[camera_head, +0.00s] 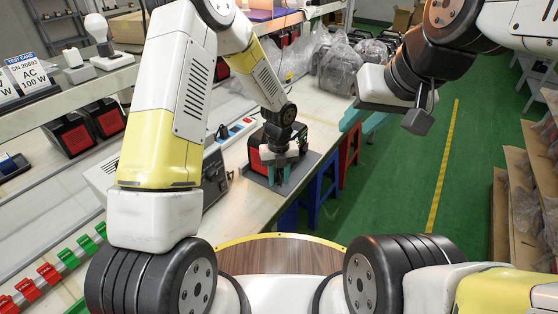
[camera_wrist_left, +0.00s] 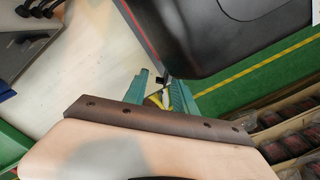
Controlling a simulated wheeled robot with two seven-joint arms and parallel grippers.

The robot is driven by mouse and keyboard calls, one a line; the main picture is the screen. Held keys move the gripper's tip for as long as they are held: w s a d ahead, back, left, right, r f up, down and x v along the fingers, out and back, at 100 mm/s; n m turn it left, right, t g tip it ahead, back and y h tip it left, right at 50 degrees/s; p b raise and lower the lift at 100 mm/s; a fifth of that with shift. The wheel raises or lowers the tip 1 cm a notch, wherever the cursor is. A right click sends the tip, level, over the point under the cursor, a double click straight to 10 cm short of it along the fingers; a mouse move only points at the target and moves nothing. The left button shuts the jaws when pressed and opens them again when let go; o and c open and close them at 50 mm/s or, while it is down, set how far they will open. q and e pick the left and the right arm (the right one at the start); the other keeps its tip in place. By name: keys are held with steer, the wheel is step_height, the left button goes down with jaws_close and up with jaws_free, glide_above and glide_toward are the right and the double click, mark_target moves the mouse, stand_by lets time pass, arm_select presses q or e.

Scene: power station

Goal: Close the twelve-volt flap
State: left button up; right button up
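My right gripper (camera_head: 362,128) is open and empty over the floor, away from the station.
The bench (camera_head: 235,205) carries a power strip (camera_head: 236,129) and a row of red and green clips (camera_head: 48,272) at left. A shelf (camera_head: 55,105) with a bulb (camera_head: 97,28) is above. Stools (camera_head: 322,185) stand beside the bench.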

arm_select(q)
jaws_close()
steer(key=shift+d+n, duration=0.15)
steer(key=shift+n, duration=0.25)
stand_by(0.4)
steer(key=n, duration=0.2)
steer(key=d+n, duration=0.1)
steer(key=n, duration=0.1)
steer(key=shift+w+d+n, duration=0.15)
steer(key=shift+d+n, duration=0.05)
steer(key=shift+n, duration=0.2)
steer(key=n, duration=0.2)
steer(key=w+d+n, duration=0.1)
steer(key=n, duration=0.2)
steer(key=shift+d, duration=0.2)
steer(key=shift+n, duration=0.3)
jaws_free()
steer(key=shift+r, duration=0.15)
